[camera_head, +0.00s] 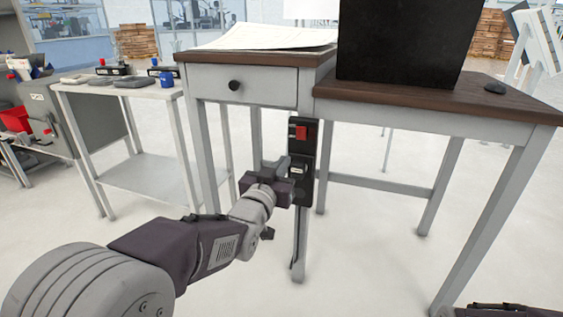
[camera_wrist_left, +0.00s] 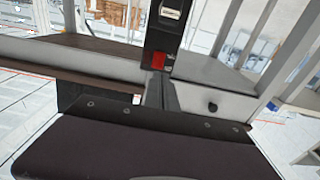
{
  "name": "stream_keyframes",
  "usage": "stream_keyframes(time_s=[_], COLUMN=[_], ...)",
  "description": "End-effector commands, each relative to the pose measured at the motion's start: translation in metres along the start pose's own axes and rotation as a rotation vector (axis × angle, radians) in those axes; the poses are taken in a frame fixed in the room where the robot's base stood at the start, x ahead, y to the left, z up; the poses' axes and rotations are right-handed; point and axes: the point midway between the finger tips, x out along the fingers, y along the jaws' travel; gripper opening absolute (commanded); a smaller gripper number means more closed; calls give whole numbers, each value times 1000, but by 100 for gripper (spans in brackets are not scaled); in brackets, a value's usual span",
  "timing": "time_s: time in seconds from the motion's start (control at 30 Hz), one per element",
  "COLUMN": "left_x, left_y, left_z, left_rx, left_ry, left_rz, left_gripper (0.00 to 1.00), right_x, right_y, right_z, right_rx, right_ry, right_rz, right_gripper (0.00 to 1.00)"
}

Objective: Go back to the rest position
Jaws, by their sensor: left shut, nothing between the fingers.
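My left arm reaches in from the lower left of the head view. Its gripper (camera_head: 292,192) is shut and empty, low in front of the desk's near leg. Beside its tip is a dark box with a red switch (camera_head: 301,133), mounted on that leg below the drawer; I cannot tell whether they touch. In the left wrist view the red switch (camera_wrist_left: 158,61) shows with the desk upside down, above the dark gripper body. A small dark part of my right arm shows at the lower right edge of the head view; its gripper is out of view.
The desk (camera_head: 440,103) has a brown top, a drawer (camera_head: 260,86), papers (camera_head: 265,37) and a black monitor (camera_head: 400,40). A white side table (camera_head: 130,95) with small items stands at left. The floor in front of the desk is clear.

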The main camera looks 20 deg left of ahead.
Motion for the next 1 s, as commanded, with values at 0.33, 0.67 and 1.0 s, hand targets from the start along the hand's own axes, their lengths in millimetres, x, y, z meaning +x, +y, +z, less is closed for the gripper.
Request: stream_keyframes(time_s=[0.33, 0.67, 1.0], left_x=[-6, -27, -189], left_y=[0, 3, 6], left_z=[0, 45, 197], left_rx=[0, -20, -53], left_ry=[0, -395, -1239], left_rz=[0, -9, -37], left_gripper=[0, 0, 0], right_x=[-1, -81, -91], right_y=[0, -2, -2], right_z=[0, -9, -9], right_rx=[0, 0, 0], right_ry=[0, 1, -1], right_rz=[0, 0, 0], right_gripper=[36, 36, 36])
